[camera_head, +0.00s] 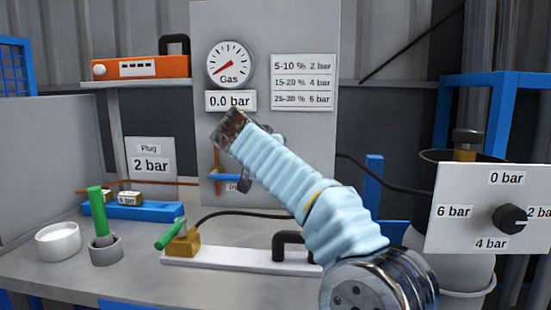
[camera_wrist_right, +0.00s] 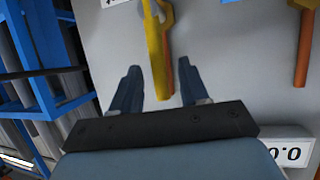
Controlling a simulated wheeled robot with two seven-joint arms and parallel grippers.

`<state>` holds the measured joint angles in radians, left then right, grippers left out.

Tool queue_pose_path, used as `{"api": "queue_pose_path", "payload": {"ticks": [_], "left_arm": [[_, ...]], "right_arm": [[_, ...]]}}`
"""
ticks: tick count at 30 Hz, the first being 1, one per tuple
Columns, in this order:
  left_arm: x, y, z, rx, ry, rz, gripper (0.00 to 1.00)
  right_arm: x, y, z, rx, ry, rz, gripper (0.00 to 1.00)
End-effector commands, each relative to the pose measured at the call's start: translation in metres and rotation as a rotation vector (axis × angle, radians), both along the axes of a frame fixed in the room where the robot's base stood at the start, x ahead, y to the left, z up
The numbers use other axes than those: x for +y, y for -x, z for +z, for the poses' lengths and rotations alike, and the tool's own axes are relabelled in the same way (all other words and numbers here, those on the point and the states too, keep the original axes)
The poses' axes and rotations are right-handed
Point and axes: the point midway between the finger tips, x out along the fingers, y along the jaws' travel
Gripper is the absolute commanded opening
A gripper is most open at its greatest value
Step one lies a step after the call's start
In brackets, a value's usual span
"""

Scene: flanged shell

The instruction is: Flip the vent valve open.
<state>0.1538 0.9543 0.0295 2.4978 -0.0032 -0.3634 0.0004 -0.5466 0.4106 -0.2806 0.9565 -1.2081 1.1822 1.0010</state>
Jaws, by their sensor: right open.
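The vent valve shows in the right wrist view as a yellow lever (camera_wrist_right: 158,45) on the grey panel, with part of a label cut off above it. My right gripper (camera_wrist_right: 158,85) is open, with one dark blue finger on each side of the yellow lever. I cannot tell whether either finger touches it. In the head view my right arm reaches across the panel (camera_head: 310,130) and hides the valve and the fingertips. My left gripper is in neither view.
A copper pipe (camera_head: 216,158) with a blue inlet handle (camera_head: 236,185) is left of my arm. The gauge (camera_head: 231,65) sits above a 0.0 bar display (camera_head: 231,100). A pressure knob (camera_head: 510,219) stands at right. A green-handled tool (camera_head: 97,210) and white bowl (camera_head: 58,242) stand at left.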

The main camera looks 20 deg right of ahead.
Motion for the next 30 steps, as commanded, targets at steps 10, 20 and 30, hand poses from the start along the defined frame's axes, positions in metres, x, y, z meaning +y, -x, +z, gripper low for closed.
{"api": "queue_pose_path", "payload": {"ticks": [10, 20, 30], "left_arm": [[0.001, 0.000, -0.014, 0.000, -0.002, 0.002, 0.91], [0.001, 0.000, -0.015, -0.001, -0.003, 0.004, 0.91], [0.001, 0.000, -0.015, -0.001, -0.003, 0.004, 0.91]], "right_arm": [[0.054, 0.056, 0.030, -0.002, 0.000, 0.004, 0.44], [0.070, 0.074, 0.041, 0.001, 0.001, 0.000, 0.44], [0.070, 0.074, 0.041, 0.001, 0.001, 0.001, 0.44]]}}
